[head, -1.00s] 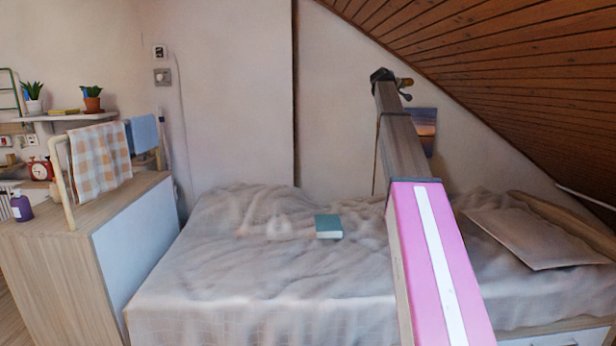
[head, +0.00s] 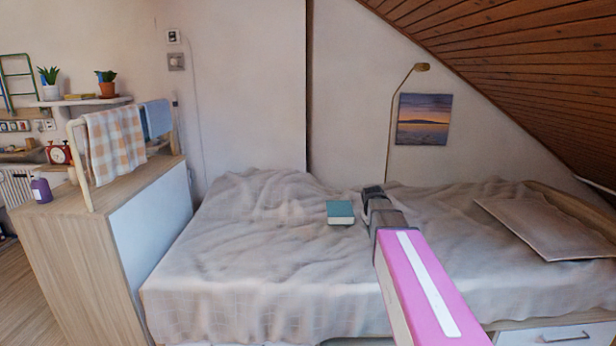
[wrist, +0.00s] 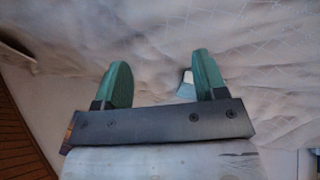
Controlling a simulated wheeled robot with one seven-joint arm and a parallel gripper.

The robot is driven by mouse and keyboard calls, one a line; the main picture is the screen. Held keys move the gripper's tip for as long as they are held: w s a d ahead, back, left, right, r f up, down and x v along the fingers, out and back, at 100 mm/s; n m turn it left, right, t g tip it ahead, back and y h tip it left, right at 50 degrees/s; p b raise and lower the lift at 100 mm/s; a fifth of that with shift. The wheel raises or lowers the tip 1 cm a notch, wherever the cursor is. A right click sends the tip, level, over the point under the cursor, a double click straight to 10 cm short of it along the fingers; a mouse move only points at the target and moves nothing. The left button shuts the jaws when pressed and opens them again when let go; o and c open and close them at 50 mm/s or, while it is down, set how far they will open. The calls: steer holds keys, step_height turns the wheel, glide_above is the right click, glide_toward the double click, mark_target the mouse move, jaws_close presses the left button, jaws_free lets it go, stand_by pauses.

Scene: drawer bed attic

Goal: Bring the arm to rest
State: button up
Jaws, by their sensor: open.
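In the wrist view my gripper (wrist: 163,78) is open, its two green fingertips apart with nothing held between them. The rumpled pale blanket on the bed lies beyond the fingers. In the head view my arm (head: 425,295), with a pink and white link, reaches forward over the bed (head: 250,270). Its dark far end is just right of a teal book (head: 340,211) lying on the blanket. The fingers cannot be made out in the head view. A small pale and teal piece, perhaps the book, shows beside the right finger in the wrist view.
A wooden cabinet (head: 75,245) with a towel rail and checked towel (head: 113,145) stands left of the bed. A thin floor lamp (head: 389,125) and a picture (head: 423,120) are behind. The wooden ceiling (head: 510,70) slopes down right.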

steer(key=s+a+f, duration=0.1)
steer(key=s+f, duration=0.2)
steer(key=s, duration=0.1)
steer(key=s+a+f+m+g+y, duration=0.1)
steer(key=s+a+f, duration=0.1)
steer(key=s, duration=0.3)
steer(key=s+a+f+g, duration=0.1)
steer(key=s+f, duration=0.3)
steer(key=s, duration=0.1)
steer(key=shift+a+f, duration=0.1)
steer(key=shift+a, duration=0.25)
steer(key=s+a+f+m+g+y, duration=0.1)
steer(key=s+f, duration=0.4)
steer(key=s, duration=0.6)
steer(key=shift+a+m+g+y, duration=0.3)
steer(key=shift+a+g+y, duration=0.15)
steer(key=shift+a, duration=0.75)
